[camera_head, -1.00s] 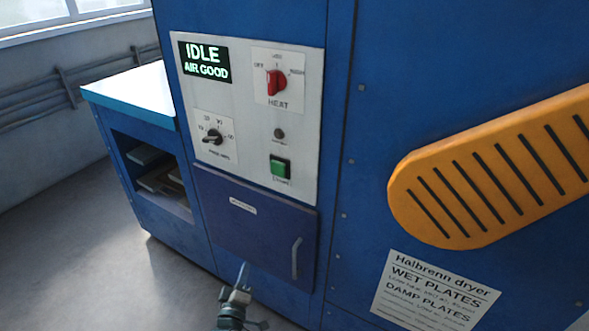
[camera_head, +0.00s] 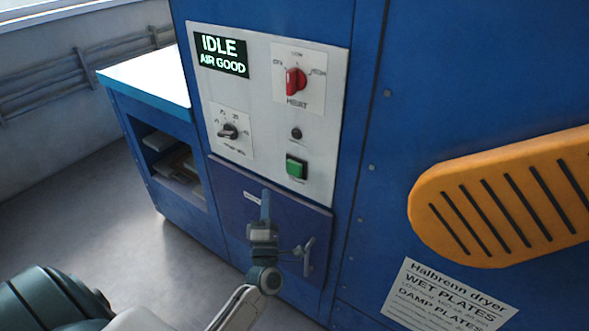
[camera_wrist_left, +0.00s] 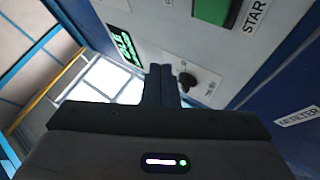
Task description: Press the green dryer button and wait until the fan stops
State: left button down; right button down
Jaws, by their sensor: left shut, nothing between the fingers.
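The green dryer button (camera_head: 296,167) sits on the light control panel (camera_head: 258,150), below a small dark round knob or lamp. In the left wrist view the green button (camera_wrist_left: 215,10) shows at the top edge beside the word START. The display (camera_head: 221,52) reads IDLE, AIR GOOD. My left gripper (camera_head: 265,196) is shut and empty, in front of the dark blue door, below and left of the button and apart from it in the picture. In the left wrist view its closed fingers (camera_wrist_left: 160,75) point toward the panel. My right gripper is not in view.
A red heat knob (camera_head: 295,80) and a black dial (camera_head: 228,131) are on the panel. The dark blue door (camera_head: 232,195) with a handle (camera_head: 308,257) is below. An orange slotted guard (camera_head: 500,200) sticks out at right. A side table (camera_head: 150,77) stands at left.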

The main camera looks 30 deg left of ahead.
pick_arm(q)
jog(key=b, duration=0.2)
send_near(290, 165)
notch_tip(290, 165, up, 3)
jog(key=w+a, duration=0.2)
jog(key=a, duration=0.1)
jog(key=shift+w+d, duration=0.15)
jog(key=shift+w, duration=0.3)
jog(key=shift+w, duration=0.1)
dwell(1.4)
jog(key=shift+w+b, duration=0.35)
jog(key=shift+w+d, duration=0.1)
jog(key=shift+w, duration=0.35)
dwell(0.6)
jog(key=shift+s, duration=0.15)
dwell(0.3)
jog(key=shift+s, duration=0.8)
